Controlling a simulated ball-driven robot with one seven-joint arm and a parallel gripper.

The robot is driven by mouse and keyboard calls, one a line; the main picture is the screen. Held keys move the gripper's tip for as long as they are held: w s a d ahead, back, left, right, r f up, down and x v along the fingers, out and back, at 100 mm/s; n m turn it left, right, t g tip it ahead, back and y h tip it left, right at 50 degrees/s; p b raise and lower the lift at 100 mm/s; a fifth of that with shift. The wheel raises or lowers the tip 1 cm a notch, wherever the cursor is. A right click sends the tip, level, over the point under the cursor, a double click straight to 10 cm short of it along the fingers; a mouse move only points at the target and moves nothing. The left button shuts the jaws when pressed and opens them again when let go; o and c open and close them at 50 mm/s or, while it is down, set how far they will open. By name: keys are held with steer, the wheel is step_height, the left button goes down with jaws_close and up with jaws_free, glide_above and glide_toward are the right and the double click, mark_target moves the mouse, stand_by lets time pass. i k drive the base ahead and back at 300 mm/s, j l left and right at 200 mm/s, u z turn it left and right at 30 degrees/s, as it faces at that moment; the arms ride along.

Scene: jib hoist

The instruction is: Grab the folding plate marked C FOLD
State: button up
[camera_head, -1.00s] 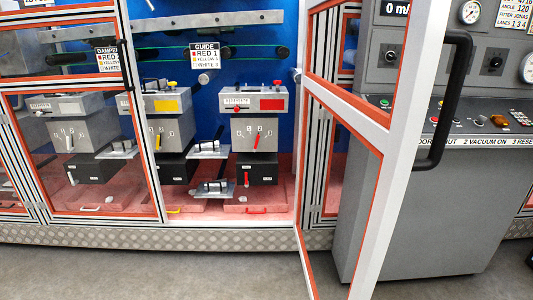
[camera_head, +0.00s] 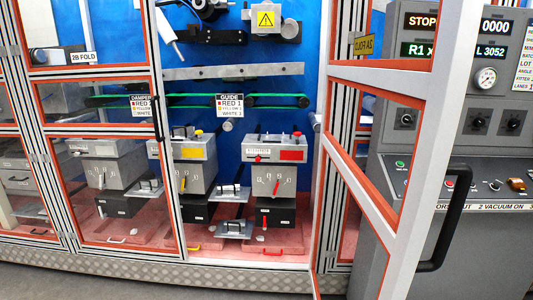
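I cannot make out any plate marked C FOLD. Inside the open cabinet bay, a small metal plate with a dark clamp (camera_head: 236,229) sits low between the grey units. A similar plate (camera_head: 229,193) sits just above it, and another (camera_head: 148,189) is farther left. Any lettering on them is too small to read. A sign reading 2B FOLD (camera_head: 83,56) is on the closed panel at the upper left. My gripper is not in view.
The white and orange framed door (camera_head: 402,150) stands open at the right of the bay, its black handle (camera_head: 450,215) projecting in front of a grey control console (camera_head: 480,240). Closed glazed panels cover the left. Grey units with red (camera_head: 289,155) and yellow (camera_head: 192,153) tags stand inside.

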mark_target(225, 190)
steer(key=i+l+u, duration=0.2)
steer(key=l, duration=0.5)
steer(key=i+l+u, duration=0.25)
steer(key=l, duration=0.45)
steer(key=l+u, duration=0.2)
steer(key=l, duration=0.5)
steer(key=i+l+u, duration=0.2)
steer(key=l, duration=0.55)
steer(key=j+z, duration=0.25)
steer(key=j, duration=2)
steer(key=i+j+z, duration=0.3)
steer(key=i+j, duration=0.8)
steer(key=i, duration=0.15)
